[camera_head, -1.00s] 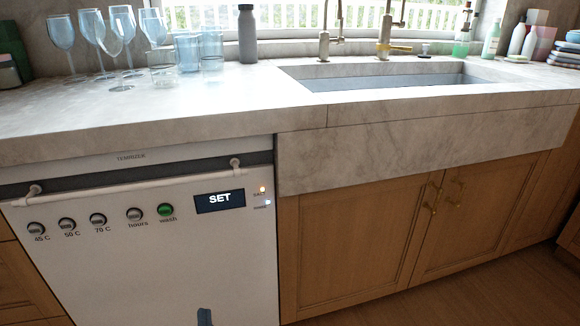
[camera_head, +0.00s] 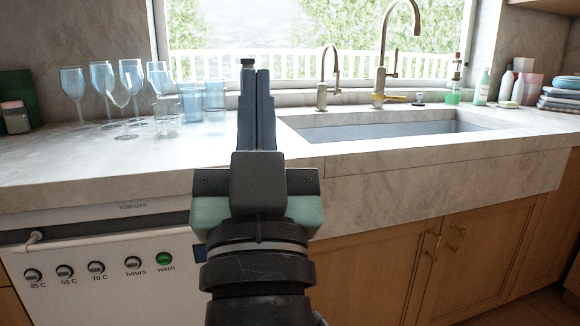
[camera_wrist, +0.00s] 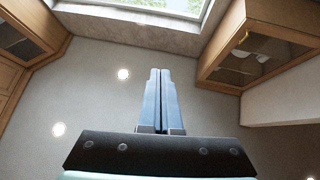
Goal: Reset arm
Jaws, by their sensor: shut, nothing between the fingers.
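My gripper (camera_head: 257,80) stands upright in the middle of the head view, in front of the counter, with its fingers pointing up. Its two fingers are together and hold nothing. In the wrist view my gripper (camera_wrist: 160,75) also shows shut, against the ceiling (camera_wrist: 100,90). The arm hides part of the counter edge, the dishwasher's right side and its display.
A marble counter (camera_head: 60,165) holds several wine glasses (camera_head: 72,85) and tumblers (camera_head: 190,102) at the left. A sink (camera_head: 390,130) with taps (camera_head: 383,70) lies to the right. Below are a white dishwasher (camera_head: 110,290) and wooden cabinets (camera_head: 380,270). The wrist view shows wall cabinets (camera_wrist: 262,60).

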